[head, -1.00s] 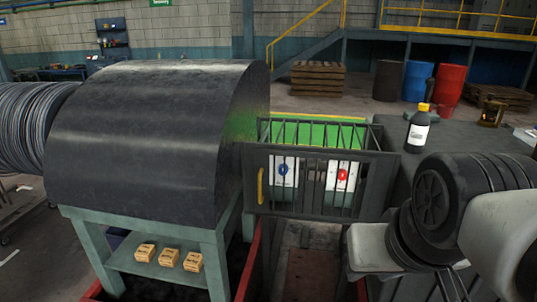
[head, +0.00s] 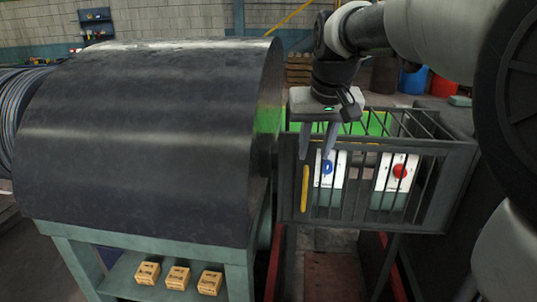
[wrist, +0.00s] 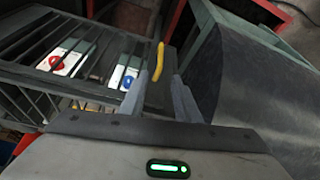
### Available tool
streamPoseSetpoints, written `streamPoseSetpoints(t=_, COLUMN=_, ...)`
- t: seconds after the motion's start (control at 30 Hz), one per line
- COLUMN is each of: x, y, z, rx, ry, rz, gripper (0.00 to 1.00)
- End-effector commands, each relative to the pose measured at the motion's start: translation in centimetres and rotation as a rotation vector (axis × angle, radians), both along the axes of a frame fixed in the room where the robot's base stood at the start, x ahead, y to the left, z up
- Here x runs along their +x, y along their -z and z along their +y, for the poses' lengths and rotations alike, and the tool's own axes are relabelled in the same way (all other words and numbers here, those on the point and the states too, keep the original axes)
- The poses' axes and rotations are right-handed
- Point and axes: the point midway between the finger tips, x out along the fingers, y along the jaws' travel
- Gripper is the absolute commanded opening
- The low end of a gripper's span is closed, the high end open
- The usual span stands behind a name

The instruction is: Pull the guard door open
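The guard door (head: 350,218) is a dark barred panel across the front of a cage to the right of the big dark drum cover. It appears closed. Its yellow upright handle (head: 305,187) is at its left end, and also shows in the wrist view (wrist: 154,65). My gripper (head: 316,155) points down just above the handle, with its fingers apart and nothing between them that I can make out. In the wrist view the handle lies between the lines of the two fingers (wrist: 160,85), near the tips. I cannot tell whether they touch it.
The drum cover (head: 140,130) stands close on the left, above a green bench with several small wooden boxes (head: 177,277). Behind the bars are panels with a blue button (head: 327,167) and a red button (head: 399,171). Floor shows below the door.

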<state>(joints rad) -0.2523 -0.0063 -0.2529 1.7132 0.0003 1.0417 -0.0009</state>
Motion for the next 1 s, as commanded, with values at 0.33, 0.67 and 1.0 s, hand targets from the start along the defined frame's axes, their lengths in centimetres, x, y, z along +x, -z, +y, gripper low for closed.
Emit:
streamPoseSetpoints(t=0.33, x=2.7, y=7.3, z=0.0, rx=0.000, ry=0.000, rz=0.006, gripper=0.29)
streamPoseSetpoints(t=0.67, x=5.1, y=12.8, z=0.0, rx=-0.001, ry=0.000, rz=0.004, gripper=0.29)
streamPoseSetpoints(t=1.0, x=5.8, y=14.3, z=0.0, rx=0.000, ry=0.001, rz=0.000, gripper=0.29)
